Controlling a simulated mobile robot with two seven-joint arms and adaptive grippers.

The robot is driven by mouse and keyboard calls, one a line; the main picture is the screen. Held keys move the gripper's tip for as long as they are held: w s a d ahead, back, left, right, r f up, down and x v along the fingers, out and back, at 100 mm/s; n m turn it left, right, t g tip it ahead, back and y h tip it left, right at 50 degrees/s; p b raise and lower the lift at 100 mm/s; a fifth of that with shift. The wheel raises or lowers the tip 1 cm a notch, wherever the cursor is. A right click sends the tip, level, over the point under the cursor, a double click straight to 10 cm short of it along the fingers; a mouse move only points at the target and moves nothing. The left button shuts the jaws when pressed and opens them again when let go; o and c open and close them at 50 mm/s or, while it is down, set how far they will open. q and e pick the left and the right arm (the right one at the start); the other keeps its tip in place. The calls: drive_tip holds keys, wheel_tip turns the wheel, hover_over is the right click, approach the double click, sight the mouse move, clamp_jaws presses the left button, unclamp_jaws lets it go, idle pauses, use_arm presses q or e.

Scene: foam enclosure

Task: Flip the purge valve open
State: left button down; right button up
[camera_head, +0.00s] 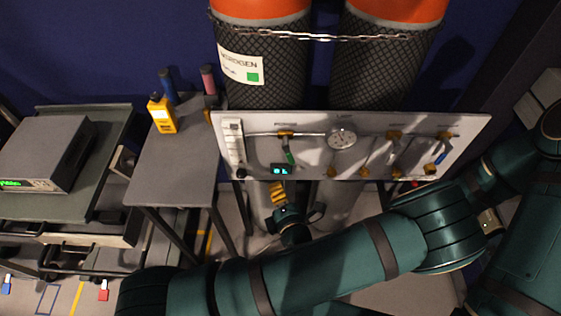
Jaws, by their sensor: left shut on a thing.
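The pale panel (365,155) stands in front of two gas cylinders. The purge valve, with a green lever (290,152), is at its left part below a brass fitting. The lever hangs down, slightly tilted. My left gripper (280,187) is at the panel's lower edge, just below the lever. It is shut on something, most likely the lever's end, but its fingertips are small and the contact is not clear. A yellow striped piece shows at the gripper. My large teal arm crosses the foreground. My right gripper cannot be made out.
A cart with a grey instrument (40,150) is farther left.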

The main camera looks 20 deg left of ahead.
sight(289, 150)
use_arm(q)
drive_tip(key=w+a+b, duration=0.2)
drive_tip(key=w, duration=0.7)
drive_tip(key=shift+w, duration=0.15)
use_arm(e)
drive_tip(key=shift+w+f, duration=0.25)
drive_tip(key=shift+f, duration=0.9)
use_arm(q)
drive_tip(key=shift+r, duration=0.1)
drive_tip(key=shift+d, duration=0.15)
use_arm(e)
drive_tip(key=shift+a, duration=0.1)
use_arm(q)
drive_tip(key=shift+d+n, duration=0.1)
drive_tip(key=shift+n, duration=0.2)
use_arm(e)
drive_tip(key=shift+a+r, duration=0.2)
drive_tip(key=shift+a, duration=0.5)
